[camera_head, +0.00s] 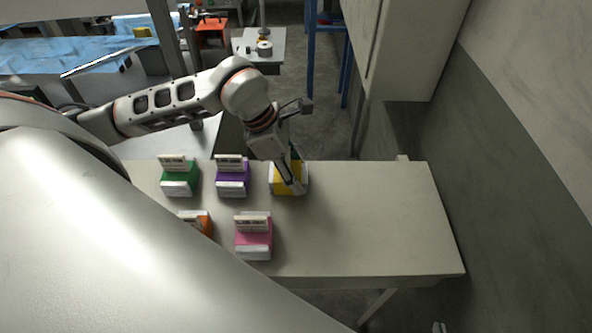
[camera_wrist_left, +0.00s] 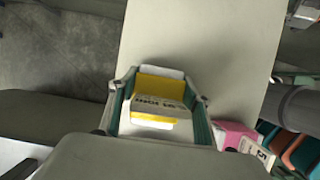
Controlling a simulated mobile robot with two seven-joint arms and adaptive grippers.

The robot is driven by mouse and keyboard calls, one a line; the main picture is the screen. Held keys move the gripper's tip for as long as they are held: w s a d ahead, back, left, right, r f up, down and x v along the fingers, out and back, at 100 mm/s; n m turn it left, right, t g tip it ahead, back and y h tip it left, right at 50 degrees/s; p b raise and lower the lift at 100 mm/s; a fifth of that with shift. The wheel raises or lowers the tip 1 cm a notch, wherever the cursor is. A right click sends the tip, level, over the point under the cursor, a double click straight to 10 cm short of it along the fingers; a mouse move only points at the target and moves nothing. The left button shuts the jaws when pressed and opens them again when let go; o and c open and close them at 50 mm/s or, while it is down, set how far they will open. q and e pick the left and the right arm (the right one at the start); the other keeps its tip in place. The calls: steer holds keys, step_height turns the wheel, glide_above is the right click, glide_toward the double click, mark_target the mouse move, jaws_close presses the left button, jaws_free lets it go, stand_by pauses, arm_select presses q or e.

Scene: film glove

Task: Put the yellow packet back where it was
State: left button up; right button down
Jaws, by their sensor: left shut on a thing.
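The yellow packet (camera_head: 278,184) is at the right end of the back row on the pale table (camera_head: 370,220), beside the purple packet (camera_head: 232,183). My left gripper (camera_head: 296,186) is over it and shut on it, hiding part of it. In the left wrist view the yellow packet (camera_wrist_left: 158,122) sits between the two fingers of my left gripper (camera_wrist_left: 158,98), with its white printed label facing the camera. I cannot tell whether its base touches the table. My right gripper is not in view.
A green packet (camera_head: 180,180) stands left of the purple one. A pink packet (camera_head: 253,240) and a partly hidden orange packet (camera_head: 205,224) are in the front row. The table's right half is clear. A grey wall (camera_head: 500,180) stands beyond its right end.

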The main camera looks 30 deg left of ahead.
mark_target(276, 171)
arm_select(q)
steer(key=o, duration=1.3)
steer(key=v, duration=1.2)
steer(key=shift+s+r+b, duration=0.1)
steer(key=shift+b, duration=0.3)
